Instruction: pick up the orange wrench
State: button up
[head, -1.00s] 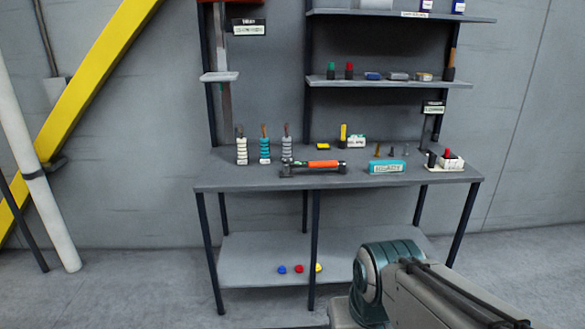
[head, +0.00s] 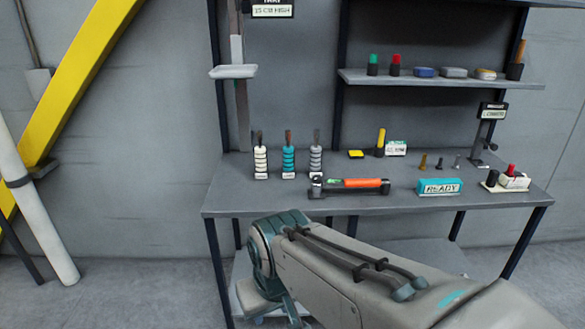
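My arm reaches in from the lower right, below and in front of the bench edge. My gripper is not in the picture; only arm links show.
Behind the wrench stand three ringed posts, white (head: 261,160), teal (head: 288,158) and grey (head: 315,158). A teal READY block (head: 440,187) and a white tray (head: 515,182) are to its right. A shelf (head: 440,81) hangs above the back.

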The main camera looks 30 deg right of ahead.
aim_at(316, 189)
jog(key=z, duration=0.45)
jog(key=i, duration=0.9)
jog(key=z, duration=1.15)
jog(key=i, duration=0.4)
jog(key=z, duration=0.35)
